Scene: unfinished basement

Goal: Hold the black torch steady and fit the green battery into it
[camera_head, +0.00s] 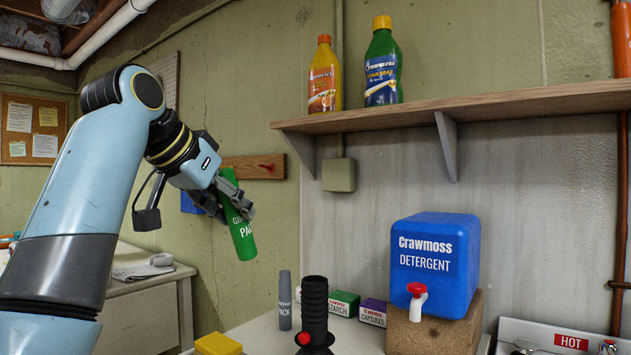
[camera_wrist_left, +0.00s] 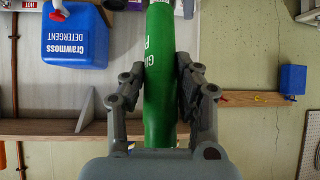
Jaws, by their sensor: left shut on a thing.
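The green battery (camera_head: 242,236), with white lettering, is held in the air by my left gripper (camera_head: 232,200), tilted slightly from upright with its lower end free. In the left wrist view the green battery (camera_wrist_left: 158,110) lies between the two fingers of my left gripper (camera_wrist_left: 160,88), which are shut on it. The black torch (camera_head: 315,300), ribbed with a red button, stands upright on the counter at the bottom of the head view, below and right of the battery and well apart from it. Its lowest part is cut off by the frame. My right gripper is not in view.
A grey cylinder (camera_head: 285,300) stands left of the torch. Small boxes, one green (camera_head: 344,303) and one purple (camera_head: 373,312), sit behind it. A yellow block (camera_head: 218,344) is at front left. A blue detergent container (camera_head: 434,262) stands on a block at right. A shelf (camera_head: 460,112) overhangs.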

